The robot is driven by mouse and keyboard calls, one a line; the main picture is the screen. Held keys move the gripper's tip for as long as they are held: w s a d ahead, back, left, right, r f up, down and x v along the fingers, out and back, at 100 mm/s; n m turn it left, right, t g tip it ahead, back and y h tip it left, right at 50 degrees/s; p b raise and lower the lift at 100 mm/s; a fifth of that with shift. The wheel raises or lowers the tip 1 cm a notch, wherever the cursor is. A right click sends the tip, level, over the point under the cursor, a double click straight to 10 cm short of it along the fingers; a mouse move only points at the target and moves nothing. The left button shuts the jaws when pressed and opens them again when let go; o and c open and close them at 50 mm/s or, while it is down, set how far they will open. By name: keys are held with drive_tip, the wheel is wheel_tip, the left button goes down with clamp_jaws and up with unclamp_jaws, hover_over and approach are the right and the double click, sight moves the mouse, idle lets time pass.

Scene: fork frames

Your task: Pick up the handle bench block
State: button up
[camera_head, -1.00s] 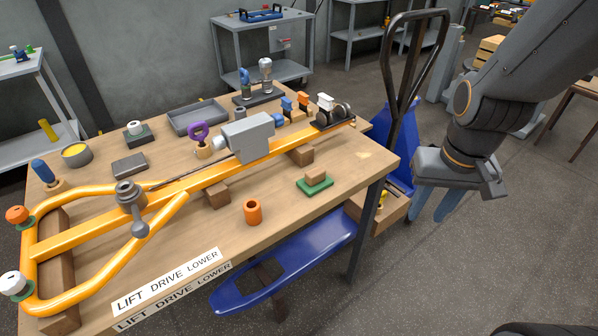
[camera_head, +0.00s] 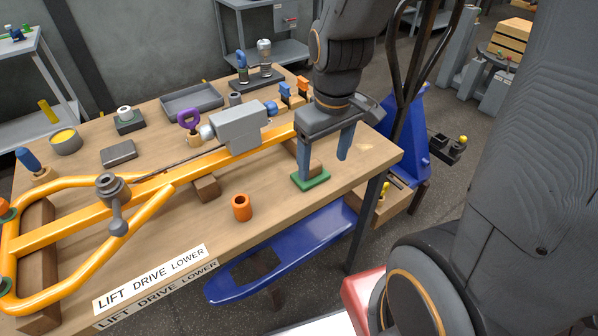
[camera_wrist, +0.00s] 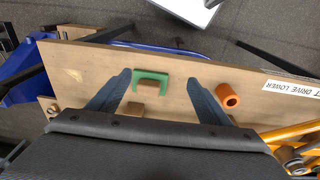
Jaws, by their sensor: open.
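My gripper (camera_head: 325,168) is open and empty above the bench by the pad. In the wrist view the block and pad lie between its spread fingers (camera_wrist: 160,76). Another brown block (camera_head: 206,189) is under the yellow handle (camera_head: 240,153).
An orange cylinder (camera_head: 241,207) stands left of the pad. The yellow handle with its grey housing (camera_head: 238,128) runs along the bench behind. Blue and orange small parts (camera_head: 287,93) stand further back. A blue pallet truck (camera_head: 402,128) is beyond the bench's right edge.

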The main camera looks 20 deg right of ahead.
sight(311, 168)
drive_tip(key=w+n+b, duration=0.1)
drive_tip(key=w+n, duration=0.1)
drive_tip(key=n, duration=0.2)
drive_tip(key=w+f+n, duration=0.1)
drive_tip(key=w+n, duration=0.1)
drive_tip(key=n, duration=0.3)
drive_tip(key=w+f+n+g+b, duration=0.1)
drive_tip(key=w+n, duration=0.2)
drive_tip(key=n, duration=0.2)
drive_tip(key=shift+b, duration=0.3)
drive_tip(key=n, duration=0.1)
drive_tip(key=w+n, duration=0.1)
drive_tip(key=n, duration=0.1)
drive_tip(key=shift+w+f+n, duration=0.25)
drive_tip(key=shift+n, duration=0.15)
wheel_tip(311, 168, down, 2)
drive_tip(key=f, duration=0.2)
drive_tip(key=s+f+p, duration=0.1)
drive_tip(key=f, duration=0.1)
drive_tip(key=shift+f, duration=0.9)
drive_tip(key=shift+c, duration=0.2)
drive_tip(key=c, duration=1.2)
drive_tip(key=shift+c, duration=0.2)
